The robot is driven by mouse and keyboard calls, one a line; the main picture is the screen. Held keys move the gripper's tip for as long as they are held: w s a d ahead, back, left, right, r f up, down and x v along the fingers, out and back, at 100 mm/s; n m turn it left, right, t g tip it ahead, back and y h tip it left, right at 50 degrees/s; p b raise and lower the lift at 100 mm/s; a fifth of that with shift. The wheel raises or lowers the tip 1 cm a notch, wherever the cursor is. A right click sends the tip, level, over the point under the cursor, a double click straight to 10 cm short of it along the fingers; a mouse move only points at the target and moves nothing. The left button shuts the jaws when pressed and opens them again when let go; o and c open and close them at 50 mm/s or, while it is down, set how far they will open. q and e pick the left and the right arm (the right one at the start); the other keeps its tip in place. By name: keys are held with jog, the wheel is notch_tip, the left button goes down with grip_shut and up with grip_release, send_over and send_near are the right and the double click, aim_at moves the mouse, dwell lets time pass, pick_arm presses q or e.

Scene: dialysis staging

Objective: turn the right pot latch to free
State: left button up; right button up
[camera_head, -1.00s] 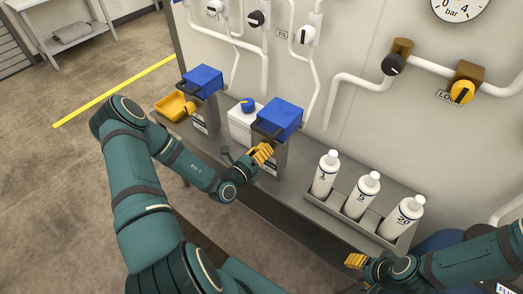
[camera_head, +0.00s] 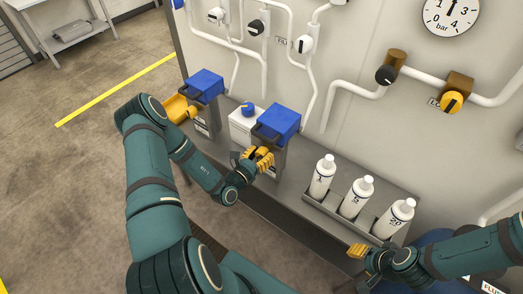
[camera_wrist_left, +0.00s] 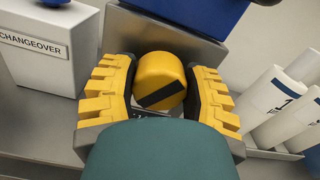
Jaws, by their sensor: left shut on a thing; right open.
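The right pot has a blue lid (camera_head: 277,120) and a grey metal body (camera_head: 268,170). Its latch is a round yellow knob (camera_wrist_left: 160,80) with a black bar, which slants up to the right in the left wrist view. My left gripper (camera_head: 260,158) is shut on this latch, with a yellow finger on each side of it; it also shows in the left wrist view (camera_wrist_left: 160,98). In the head view the gripper hides the latch. My right gripper (camera_head: 357,251) is open and empty near the front of the bench, right of the pots.
The left pot (camera_head: 204,85) stands further left with a yellow part (camera_head: 179,108) beside it. A white changeover box (camera_head: 243,124) with a blue knob sits between the pots. Several white bottles (camera_head: 322,177) stand in a rack (camera_head: 337,215) to the right. Pipes and valves line the wall behind.

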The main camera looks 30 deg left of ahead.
pick_arm(q)
jog(key=m+p, duration=0.2)
jog(key=m, duration=0.3)
jog(key=shift+d+m, duration=0.1)
jog(key=shift+m, duration=0.2)
jog(key=m+p, duration=0.1)
jog(key=m, duration=0.4)
jog(key=shift+m, duration=0.3)
jog(key=shift+f, duration=0.1)
jog(key=o, duration=1.2)
jog(key=shift+s, duration=0.1)
jog(key=s, duration=1.2)
jog(key=shift+a, duration=0.45)
